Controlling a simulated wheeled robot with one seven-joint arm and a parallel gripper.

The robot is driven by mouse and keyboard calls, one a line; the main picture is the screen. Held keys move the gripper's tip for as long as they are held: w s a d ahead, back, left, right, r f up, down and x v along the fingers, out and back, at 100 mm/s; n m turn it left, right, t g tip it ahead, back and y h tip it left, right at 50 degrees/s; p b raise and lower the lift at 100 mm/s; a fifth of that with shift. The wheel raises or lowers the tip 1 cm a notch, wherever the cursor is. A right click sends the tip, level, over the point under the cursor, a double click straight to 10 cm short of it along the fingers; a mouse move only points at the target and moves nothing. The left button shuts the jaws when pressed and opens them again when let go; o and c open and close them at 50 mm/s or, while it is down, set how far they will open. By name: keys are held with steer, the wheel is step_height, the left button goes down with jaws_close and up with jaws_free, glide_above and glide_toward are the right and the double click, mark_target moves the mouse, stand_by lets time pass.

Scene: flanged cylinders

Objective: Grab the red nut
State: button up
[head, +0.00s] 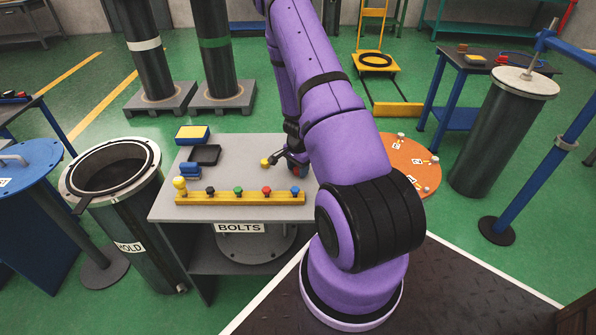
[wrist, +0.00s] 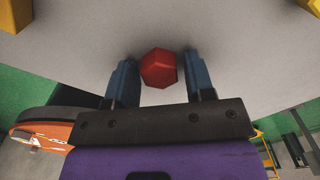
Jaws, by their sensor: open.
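The red nut (wrist: 158,68), a six-sided piece, is on the grey table top. In the wrist view it sits between the two blue-grey fingers of my gripper (wrist: 159,78). The fingers are open, one on each side, with a gap to the nut on the left and a narrower one on the right. In the head view my gripper (head: 291,166) is low over the right part of the bolts table (head: 230,152). A small patch of red shows there, but my arm hides most of that spot.
A yellow strip (head: 220,199) with several coloured bolts runs along the table's front. A yellow piece (head: 265,162) lies just left of my gripper. Blue and black trays (head: 207,155) stand at the table's left. An orange round table (head: 418,172) is to the right.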

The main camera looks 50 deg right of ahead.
steer(key=c, duration=0.7)
steer(key=shift+c, duration=0.2)
steer(key=shift+r, duration=0.1)
steer(key=shift+r, duration=1.9)
